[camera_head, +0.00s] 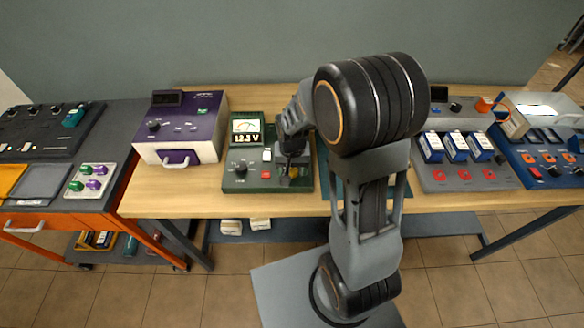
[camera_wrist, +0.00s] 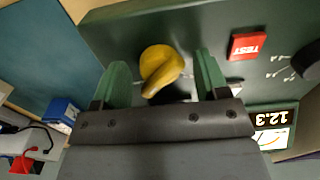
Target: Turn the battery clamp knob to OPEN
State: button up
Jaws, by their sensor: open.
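The battery clamp knob appears to be the yellow knob (camera_wrist: 161,66) with a raised grip bar, on the dark green face of the battery tester (camera_wrist: 120,28) in the wrist view. My gripper (camera_wrist: 161,60) is open, with one green finger on each side of the knob and a visible gap to each. In the head view, the tester (camera_head: 232,203) stands on the wooden table, and my gripper (camera_head: 290,168) is over its right part. My gripper hides the knob there. No OPEN marking can be made out.
The tester's red TEST button (camera_wrist: 249,46) and black dial (camera_wrist: 308,62) lie to the right in the wrist view. Its display (camera_head: 245,130) reads 12.3 V. A purple-and-white unit (camera_head: 181,130) stands left. A grey panel with blue-and-white blocks (camera_head: 465,178) stands right.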

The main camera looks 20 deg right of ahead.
jog(key=shift+c, duration=0.5)
jog(key=c, duration=0.8)
jog(key=shift+c, duration=0.2)
jog(key=n+b, duration=0.1)
jog(key=n, duration=0.8)
jog(key=shift+n+b, duration=0.3)
jog(key=shift+b, duration=0.1)
jog(key=n, duration=0.5)
jog(key=shift+n+b, duration=0.35)
jog(key=shift+n, duration=0.05)
jog(key=shift+o, duration=0.7)
jog(key=shift+n, duration=1.3)
